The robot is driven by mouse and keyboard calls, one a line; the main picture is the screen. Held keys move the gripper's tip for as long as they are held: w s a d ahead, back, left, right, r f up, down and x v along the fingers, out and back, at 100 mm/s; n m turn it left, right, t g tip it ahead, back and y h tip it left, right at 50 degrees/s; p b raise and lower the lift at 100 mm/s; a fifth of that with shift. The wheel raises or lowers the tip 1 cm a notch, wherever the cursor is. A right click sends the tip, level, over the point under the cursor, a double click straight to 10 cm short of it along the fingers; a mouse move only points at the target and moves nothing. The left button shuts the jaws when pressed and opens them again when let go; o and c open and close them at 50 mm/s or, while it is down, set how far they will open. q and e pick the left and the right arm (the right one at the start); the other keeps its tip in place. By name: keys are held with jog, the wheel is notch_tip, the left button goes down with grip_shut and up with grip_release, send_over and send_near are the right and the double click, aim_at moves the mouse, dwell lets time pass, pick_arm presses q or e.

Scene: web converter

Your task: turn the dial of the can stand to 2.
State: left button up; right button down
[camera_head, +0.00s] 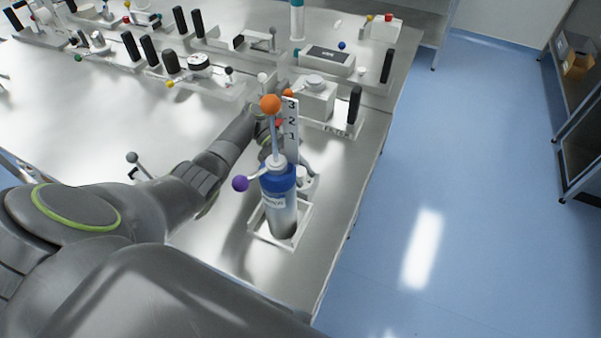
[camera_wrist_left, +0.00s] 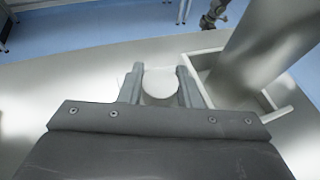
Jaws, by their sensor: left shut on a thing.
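The can stand (camera_head: 252,225) is a white open frame near the table's right edge. A silver can with a blue top (camera_head: 279,205) stands in it. In the left wrist view the can's silver side (camera_wrist_left: 275,35) rises from the frame at upper right. My left gripper (camera_head: 306,179) is beside the can on its far right side, partly hidden by it. In the left wrist view its fingers (camera_wrist_left: 160,88) are closed around a pale round knob (camera_wrist_left: 158,82), apparently the dial, just left of the frame. No dial marks or setting can be read. My right gripper is not in view.
An upright white plate (camera_head: 291,118) marked 3, 2, 1 stands behind the can, near an orange ball (camera_head: 270,103) on a rod. A purple ball (camera_head: 240,183) sticks out left of the can. A grey-white device (camera_head: 314,98) stands behind. Blue floor (camera_head: 460,180) lies clear to the right.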

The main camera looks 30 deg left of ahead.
pick_arm(q)
jog(key=shift+m+g+y+p, duration=0.3)
jog(key=shift+m+g+p, duration=0.05)
jog(key=shift+m+g, duration=0.35)
jog(key=o, duration=1)
jog(key=shift+a, duration=0.1)
jog(key=shift+c, duration=0.2)
jog(key=shift+r, duration=0.15)
